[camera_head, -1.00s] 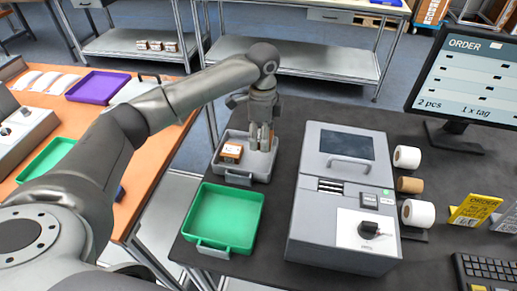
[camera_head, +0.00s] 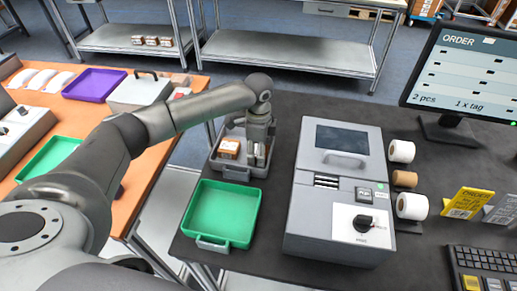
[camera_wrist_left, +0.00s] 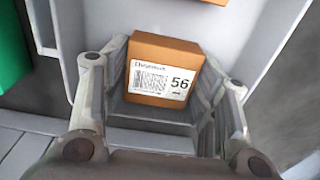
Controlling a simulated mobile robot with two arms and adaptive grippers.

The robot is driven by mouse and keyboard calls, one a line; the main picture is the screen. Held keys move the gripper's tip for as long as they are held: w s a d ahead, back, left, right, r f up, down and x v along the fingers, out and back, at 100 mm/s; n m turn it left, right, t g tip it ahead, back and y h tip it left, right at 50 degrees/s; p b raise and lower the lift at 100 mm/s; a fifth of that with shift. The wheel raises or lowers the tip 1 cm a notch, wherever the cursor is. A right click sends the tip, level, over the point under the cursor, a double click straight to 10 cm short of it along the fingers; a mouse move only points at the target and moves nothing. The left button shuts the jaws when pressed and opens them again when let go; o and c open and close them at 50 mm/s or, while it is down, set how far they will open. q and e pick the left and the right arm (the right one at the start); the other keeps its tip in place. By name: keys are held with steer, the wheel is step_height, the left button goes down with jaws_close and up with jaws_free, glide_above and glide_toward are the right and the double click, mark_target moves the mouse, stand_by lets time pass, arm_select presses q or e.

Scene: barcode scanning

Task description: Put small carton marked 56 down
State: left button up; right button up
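The small carton marked 56 (camera_wrist_left: 160,80) is orange-brown with a white barcode label. In the left wrist view it sits between the two fingers of my left gripper (camera_wrist_left: 165,65), which flank it closely on both sides and look shut on it. In the head view my left gripper (camera_head: 257,152) points down into the right part of the grey tray (camera_head: 238,171). The carton is mostly hidden there by the fingers. Whether its underside touches the tray floor is not clear. My right gripper is in neither view.
Another carton (camera_head: 228,148) lies in the tray left of the gripper. An empty green tray (camera_head: 222,214) stands in front. A grey machine (camera_head: 340,190) stands to the right, with label rolls (camera_head: 401,151) beside it. A monitor (camera_head: 465,75) stands at the back right.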

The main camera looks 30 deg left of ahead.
arm_select(q)
steer(key=o, duration=0.3)
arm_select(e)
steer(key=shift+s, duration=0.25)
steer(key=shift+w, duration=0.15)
arm_select(q)
steer(key=shift+r, duration=0.25)
step_height(320, 180, up, 12)
steer(key=b, duration=0.2)
steer(key=shift+f, duration=0.15)
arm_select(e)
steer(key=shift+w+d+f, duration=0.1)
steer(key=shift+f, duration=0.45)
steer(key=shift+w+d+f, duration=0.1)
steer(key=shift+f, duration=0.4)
